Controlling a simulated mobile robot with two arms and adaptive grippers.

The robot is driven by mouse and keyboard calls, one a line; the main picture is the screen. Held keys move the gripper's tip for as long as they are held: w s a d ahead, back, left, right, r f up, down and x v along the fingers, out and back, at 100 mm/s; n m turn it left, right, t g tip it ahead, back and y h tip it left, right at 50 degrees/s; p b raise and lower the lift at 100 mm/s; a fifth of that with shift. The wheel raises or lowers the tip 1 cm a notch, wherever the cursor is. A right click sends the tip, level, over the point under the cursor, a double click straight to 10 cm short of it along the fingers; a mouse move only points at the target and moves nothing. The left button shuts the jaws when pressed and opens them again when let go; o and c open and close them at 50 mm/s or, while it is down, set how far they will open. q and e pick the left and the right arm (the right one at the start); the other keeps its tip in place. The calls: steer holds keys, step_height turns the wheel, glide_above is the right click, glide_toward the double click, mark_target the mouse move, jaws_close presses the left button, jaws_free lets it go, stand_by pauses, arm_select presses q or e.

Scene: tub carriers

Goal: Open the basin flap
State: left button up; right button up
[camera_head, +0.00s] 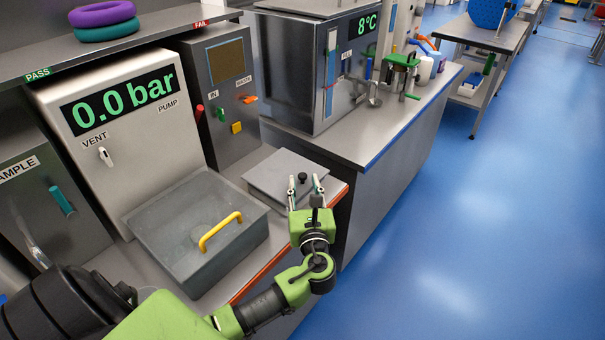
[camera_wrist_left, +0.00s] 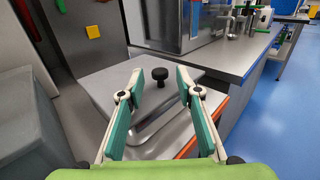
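A flat grey metal flap (camera_head: 272,174) with a black knob (camera_head: 303,177) lies closed on the bench, beside the reddish-orange front edge. It also shows in the left wrist view (camera_wrist_left: 108,76), where its knob (camera_wrist_left: 160,74) stands upright. My left gripper (camera_head: 305,184) is open above the front part of the flap. In the left wrist view the knob appears between the two fingertips of this gripper (camera_wrist_left: 160,82). I cannot tell whether the fingers are level with the knob or short of it; no contact shows. My right gripper is out of view.
A grey box lid with a yellow handle (camera_head: 220,231) sits left of the flap. The pump panel (camera_head: 128,130) and a control cabinet (camera_head: 222,90) stand behind. A steel 8°C unit (camera_head: 310,70) stands on the farther counter. The blue floor (camera_head: 480,220) at right is clear.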

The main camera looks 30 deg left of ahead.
mark_target(303, 178)
arm_select(q)
steer(key=x, duration=0.3)
steer(key=shift+w+a, duration=0.1)
steer(key=shift+w, duration=0.05)
steer(key=shift+w+a, duration=0.15)
steer(key=shift+c, duration=1.4)
jaws_close()
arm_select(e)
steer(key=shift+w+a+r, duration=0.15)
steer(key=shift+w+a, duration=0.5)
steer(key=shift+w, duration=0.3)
